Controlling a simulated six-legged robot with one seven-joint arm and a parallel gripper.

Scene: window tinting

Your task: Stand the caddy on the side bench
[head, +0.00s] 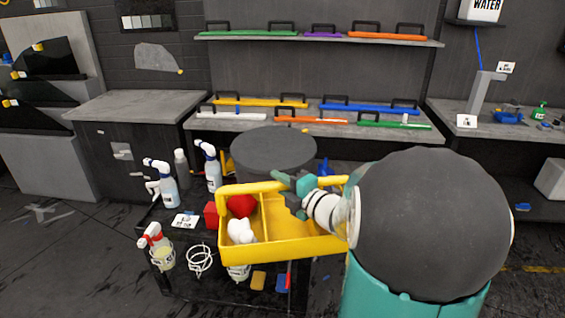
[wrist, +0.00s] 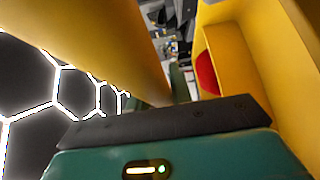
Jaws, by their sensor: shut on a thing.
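The yellow caddy (head: 305,249) is in the middle of the head view, in front of the black cart's right part. A red item (head: 241,205) and a white item (head: 241,231) lie in its left compartment. My gripper (head: 290,184) is at its top handle and shut on it; my arm hides the caddy's right end. In the wrist view the caddy's yellow wall (wrist: 237,55) and handle bar (wrist: 110,45) are close to my gripper (wrist: 170,122). A grey-topped bench (head: 140,105) stands at the left with a clear top. Another bench (head: 455,112) is at the right; which is the side bench is unclear.
The black cart (head: 190,275) holds spray bottles (head: 163,183), a card (head: 184,221) and wire rings (head: 200,260). A round dark stool or drum top (head: 274,149) stands behind the caddy. Shelves (head: 320,120) with coloured tools line the back wall. The right bench carries small items.

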